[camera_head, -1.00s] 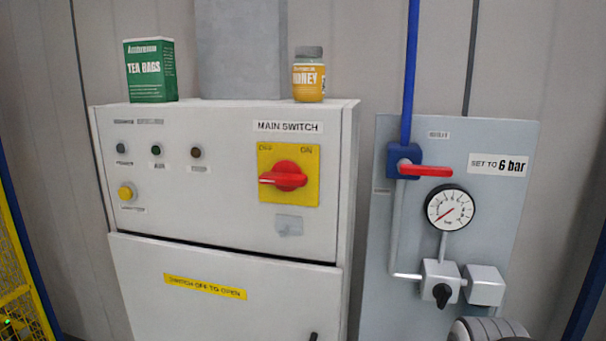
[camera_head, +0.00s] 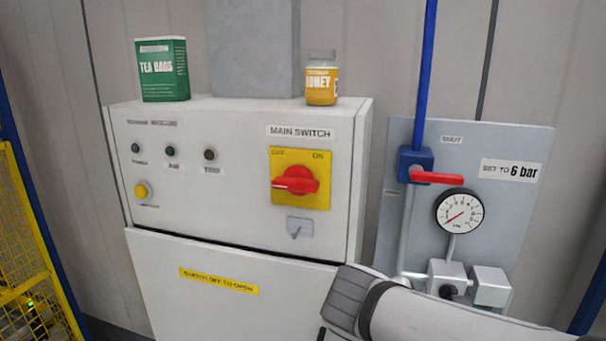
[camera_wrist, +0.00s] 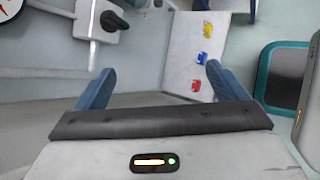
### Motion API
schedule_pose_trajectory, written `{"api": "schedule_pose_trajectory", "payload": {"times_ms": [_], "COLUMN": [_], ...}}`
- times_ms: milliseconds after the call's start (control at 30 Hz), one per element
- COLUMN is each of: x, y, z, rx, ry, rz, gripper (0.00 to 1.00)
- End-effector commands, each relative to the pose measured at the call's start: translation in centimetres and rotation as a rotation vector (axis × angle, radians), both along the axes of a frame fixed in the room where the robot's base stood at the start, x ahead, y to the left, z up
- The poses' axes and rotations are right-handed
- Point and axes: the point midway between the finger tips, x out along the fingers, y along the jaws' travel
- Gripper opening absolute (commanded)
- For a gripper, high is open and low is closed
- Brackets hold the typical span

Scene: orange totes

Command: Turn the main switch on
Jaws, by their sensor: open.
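The main switch (camera_head: 296,180) is a red rotary handle on a yellow plate marked OFF and ON, on the front of a grey cabinet (camera_head: 235,210). Its handle lies about level, with its long end to the left, on the OFF side. A MAIN SWITCH label is above it. My gripper (camera_wrist: 160,69) shows in the wrist view with its two blue fingers wide apart and nothing between them. The switch is not seen in the wrist view. In the head view only part of my arm shows, at the lower right, below and right of the switch.
A green tea box (camera_head: 162,70) and a honey jar (camera_head: 321,79) stand on the cabinet top. To the right is an air panel with a red-handled valve (camera_head: 436,177), a gauge (camera_head: 459,212) and a black knob (camera_wrist: 115,22). A yellow mesh fence (camera_head: 25,235) is at left.

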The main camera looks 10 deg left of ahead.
Motion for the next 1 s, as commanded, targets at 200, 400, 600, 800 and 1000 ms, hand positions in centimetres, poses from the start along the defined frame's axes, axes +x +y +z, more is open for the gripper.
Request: {"api": "schedule_pose_trajectory", "payload": {"times_ms": [200,400,600,800,1000], "x": [2.5,1.2,-0.3,1.3,4.3], "y": [9.6,18.1,21.8,21.9,21.7], "z": [9.5,16.3,19.2,19.5,19.6], "rx": [-0.499,-0.848,-0.998,-1.015,-1.015], "ry": [-0.123,-0.291,-0.386,-0.394,-0.394], "rz": [0.535,0.813,0.901,0.905,0.904], "gripper": [0.93,0.93,0.93,0.93,0.93]}}
